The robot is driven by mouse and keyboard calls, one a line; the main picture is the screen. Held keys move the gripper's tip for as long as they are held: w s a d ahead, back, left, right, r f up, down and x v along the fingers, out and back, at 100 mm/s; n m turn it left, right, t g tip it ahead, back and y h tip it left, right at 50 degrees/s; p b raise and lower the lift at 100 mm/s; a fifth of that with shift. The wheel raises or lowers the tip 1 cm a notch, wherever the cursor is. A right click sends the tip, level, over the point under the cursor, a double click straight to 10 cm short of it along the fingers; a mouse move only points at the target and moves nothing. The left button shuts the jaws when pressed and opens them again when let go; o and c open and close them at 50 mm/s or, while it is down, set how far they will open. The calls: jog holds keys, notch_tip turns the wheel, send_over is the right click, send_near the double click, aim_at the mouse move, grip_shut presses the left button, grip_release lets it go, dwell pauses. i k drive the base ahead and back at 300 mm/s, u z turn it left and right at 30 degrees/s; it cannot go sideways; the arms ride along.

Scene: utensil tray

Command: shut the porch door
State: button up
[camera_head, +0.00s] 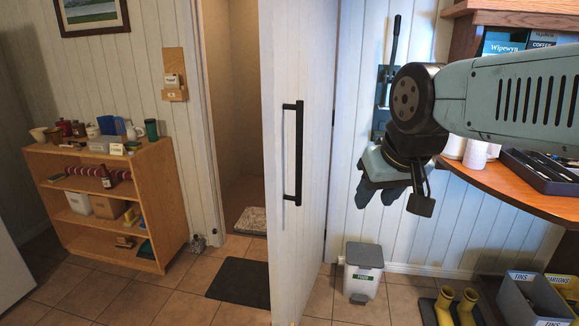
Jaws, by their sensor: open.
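The porch door (318,170) is a white panelled door standing wide open, its face turned toward the right of the doorway. A long black vertical bar handle (298,150) is on its left part, near its free edge. The doorway (238,130) to the left of it is open, with a beige space behind. My gripper (392,196) hangs to the right of the door, fingers pointing down, apart from the handle. It is open, and I see nothing between the fingers.
A dark mat (240,282) lies on the tiles before the doorway. A wooden shelf unit (160,200) stands left. Right are a grey-lidded bin (363,272), yellow boots (455,307), a grey crate (530,299) and a wooden counter (505,188) with a utensil tray (540,172).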

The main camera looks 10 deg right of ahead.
aim_at(298, 38)
jog(key=u, duration=0.25)
jog(key=i, duration=0.9)
jog(key=z, duration=1.4)
jog(key=k, duration=0.3)
jog(key=u, duration=0.5)
